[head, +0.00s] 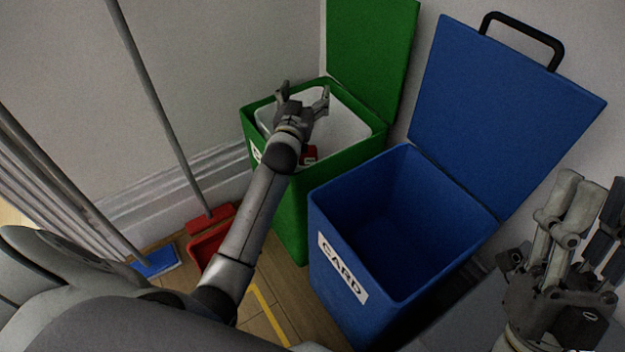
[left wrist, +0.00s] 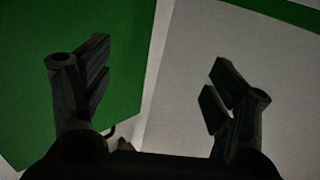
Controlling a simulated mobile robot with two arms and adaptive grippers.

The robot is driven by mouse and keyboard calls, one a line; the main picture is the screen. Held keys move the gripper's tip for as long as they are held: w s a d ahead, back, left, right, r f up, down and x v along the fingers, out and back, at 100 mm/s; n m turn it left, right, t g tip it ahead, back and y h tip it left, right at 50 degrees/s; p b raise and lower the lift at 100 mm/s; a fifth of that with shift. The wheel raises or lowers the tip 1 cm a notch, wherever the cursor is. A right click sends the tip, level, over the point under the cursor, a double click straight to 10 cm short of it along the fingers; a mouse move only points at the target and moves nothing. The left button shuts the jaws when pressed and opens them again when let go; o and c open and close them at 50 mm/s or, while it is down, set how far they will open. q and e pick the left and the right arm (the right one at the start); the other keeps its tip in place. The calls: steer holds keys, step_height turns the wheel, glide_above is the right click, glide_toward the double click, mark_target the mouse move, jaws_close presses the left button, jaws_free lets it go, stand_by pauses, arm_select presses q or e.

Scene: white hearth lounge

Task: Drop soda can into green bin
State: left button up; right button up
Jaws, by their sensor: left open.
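The green bin (head: 290,215) stands against the wall with its lid (head: 372,50) raised and a white liner (head: 350,125) inside. My left gripper (head: 303,97) is over the bin's opening, with its fingers spread and nothing between them. In the left wrist view the left gripper (left wrist: 158,82) is also open and empty, with green and pale surfaces beyond. A small red object (head: 310,154) shows inside the bin beside my wrist; it may be the soda can, but most of it is hidden. My right gripper (head: 588,215) is at the right edge, its opening unclear.
A blue bin (head: 335,250) marked CARD stands right beside the green one, its lid (head: 500,105) raised. At the left are a red dustpan (head: 205,245) with a long handle and a blue mop or broom head (head: 155,262). Pale curtain folds hang at far left.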

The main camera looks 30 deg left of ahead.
arm_select(q)
step_height(320, 180, up, 10)
stand_by(0.6)
stand_by(0.4)
